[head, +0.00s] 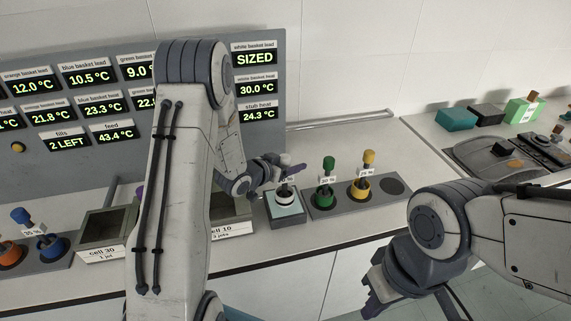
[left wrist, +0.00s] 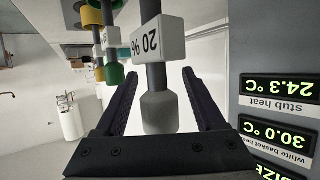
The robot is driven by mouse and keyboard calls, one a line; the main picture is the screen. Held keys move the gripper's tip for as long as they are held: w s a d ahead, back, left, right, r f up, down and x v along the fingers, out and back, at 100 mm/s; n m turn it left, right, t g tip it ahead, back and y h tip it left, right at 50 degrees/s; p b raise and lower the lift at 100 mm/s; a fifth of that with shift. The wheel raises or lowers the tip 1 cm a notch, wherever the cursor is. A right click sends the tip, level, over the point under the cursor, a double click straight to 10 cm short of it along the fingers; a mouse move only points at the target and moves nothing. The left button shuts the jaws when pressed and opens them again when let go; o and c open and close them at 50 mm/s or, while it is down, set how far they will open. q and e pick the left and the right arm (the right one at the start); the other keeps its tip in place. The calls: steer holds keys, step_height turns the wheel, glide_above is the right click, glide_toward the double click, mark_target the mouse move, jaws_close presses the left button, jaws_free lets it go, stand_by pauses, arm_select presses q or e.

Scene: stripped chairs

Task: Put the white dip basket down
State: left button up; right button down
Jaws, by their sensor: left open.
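My left gripper (head: 290,170) is open around the handle top, with a gap on each side in the left wrist view (left wrist: 160,85). My right gripper (head: 372,306) hangs low in front of the counter, away from the basket; its finger gap is unclear.
Green (head: 325,196) and yellow (head: 362,188) baskets sit in a grey rack right of the plate, beside an empty round slot (head: 392,187). Blue (head: 51,245) and orange baskets stand far left. A grey cell 30 box (head: 103,225) is nearer. A readout panel (head: 60,150) stands behind.

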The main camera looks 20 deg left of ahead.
arm_select(q)
steer(key=b+v, duration=0.4)
steer(key=v, duration=0.8)
steer(key=s+d+m+g+y, duration=0.1)
steer(key=s+d+g+y, duration=0.45)
steer(key=d, duration=0.65)
steer(key=s+d+m+g+h, duration=0.1)
steer(key=s+d+g, duration=0.2)
steer(key=s, duration=0.8)
steer(key=s+d+r+m+g+h, duration=0.1)
steer(key=s+d+g, duration=0.3)
steer(key=s, duration=0.6)
steer(key=shift+s+d+r, duration=0.25)
steer(key=shift+s+d, duration=0.15)
steer(key=shift+d, duration=0.25)
